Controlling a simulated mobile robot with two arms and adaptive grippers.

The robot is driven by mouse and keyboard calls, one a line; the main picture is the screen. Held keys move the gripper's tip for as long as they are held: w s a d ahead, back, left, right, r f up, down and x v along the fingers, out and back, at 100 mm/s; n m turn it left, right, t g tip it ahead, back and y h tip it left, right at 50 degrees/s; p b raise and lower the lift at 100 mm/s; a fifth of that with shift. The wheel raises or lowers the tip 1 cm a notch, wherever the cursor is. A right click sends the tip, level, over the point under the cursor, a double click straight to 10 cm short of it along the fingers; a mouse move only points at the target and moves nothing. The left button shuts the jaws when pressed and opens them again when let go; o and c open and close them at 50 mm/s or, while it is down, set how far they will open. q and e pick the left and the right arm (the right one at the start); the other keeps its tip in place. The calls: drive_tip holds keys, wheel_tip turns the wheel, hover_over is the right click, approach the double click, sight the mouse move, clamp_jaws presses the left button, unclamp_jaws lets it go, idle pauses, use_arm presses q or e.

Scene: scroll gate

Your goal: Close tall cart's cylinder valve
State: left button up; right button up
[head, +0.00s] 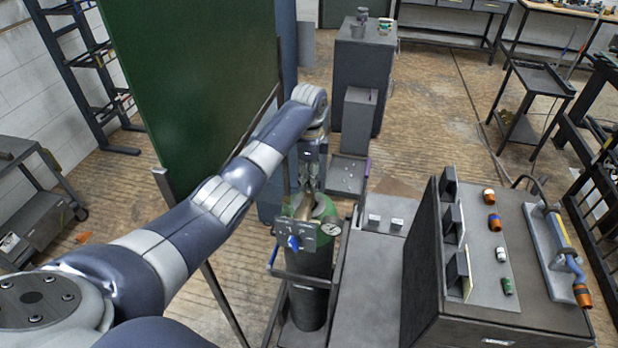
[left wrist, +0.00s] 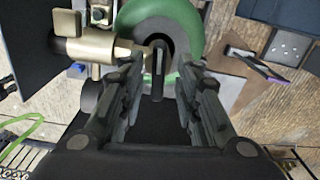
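A dark gas cylinder (head: 309,300) with a green shoulder (head: 327,207) stands upright in a narrow cart in the head view. A panel with a blue knob (head: 293,243) and a round gauge (head: 331,228) sits at its top front. My left gripper (head: 311,185) points down just above the cylinder top. In the left wrist view my left gripper (left wrist: 160,72) is open, with its fingers apart. A dark upright piece (left wrist: 158,58) shows between the fingertips, in front of the green shoulder (left wrist: 186,22). A brass fitting (left wrist: 95,47) lies left of the fingers. Contact cannot be told. My right gripper is out of view.
A grey console (head: 510,260) with small screens and coloured knobs stands right of the cart. A large green panel (head: 195,75) stands behind my left arm. A dark cabinet (head: 360,85) stands farther back. Open wooden floor (head: 440,100) lies right of it.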

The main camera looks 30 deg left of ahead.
sight(309, 180)
use_arm(q)
wheel_tip(309, 180, up, 12)
idle(0.7)
